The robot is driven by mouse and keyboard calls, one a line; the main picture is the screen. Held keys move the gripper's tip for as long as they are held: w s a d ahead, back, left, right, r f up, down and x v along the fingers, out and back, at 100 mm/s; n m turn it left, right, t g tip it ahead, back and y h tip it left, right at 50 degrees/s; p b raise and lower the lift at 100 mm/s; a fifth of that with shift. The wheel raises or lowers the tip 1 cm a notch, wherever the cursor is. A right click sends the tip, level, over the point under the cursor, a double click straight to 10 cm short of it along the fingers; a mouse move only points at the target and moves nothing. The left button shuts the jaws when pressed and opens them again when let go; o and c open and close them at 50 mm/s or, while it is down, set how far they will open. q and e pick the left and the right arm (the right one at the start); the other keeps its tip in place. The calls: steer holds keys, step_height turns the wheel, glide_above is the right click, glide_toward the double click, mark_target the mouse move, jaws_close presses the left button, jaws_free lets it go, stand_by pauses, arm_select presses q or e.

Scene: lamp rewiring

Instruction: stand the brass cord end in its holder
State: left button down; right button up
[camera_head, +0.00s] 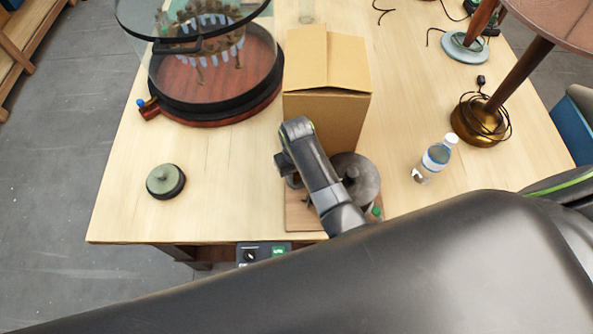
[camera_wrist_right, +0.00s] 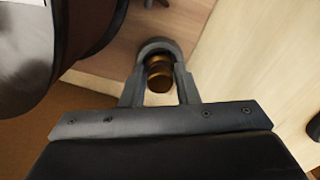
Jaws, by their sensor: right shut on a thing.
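The brass cord end (camera_wrist_right: 158,75) is between the fingers of my right gripper (camera_wrist_right: 160,88) in the right wrist view, seen nearly end-on. My right gripper is shut on it. A dark grey rounded piece curves around the far side of the brass; I cannot tell whether it is the holder or part of the fingers. In the head view my right gripper (camera_head: 293,180) is over the left part of a small wooden board (camera_head: 300,215), and my wrist hides the cord end. I cannot make out the holder clearly. My left gripper is not in view.
A grey round metal thing (camera_head: 357,180) stands on the board, close right of my wrist. A cardboard box (camera_head: 325,105) is just behind. The table's left front is mostly clear around a green-topped round thing (camera_head: 165,180).

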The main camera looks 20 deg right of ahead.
steer(key=shift+f, duration=0.4)
stand_by(0.3)
steer(key=o, duration=1.1)
steer(key=shift+r, duration=3.55)
steer(key=shift+f, duration=0.1)
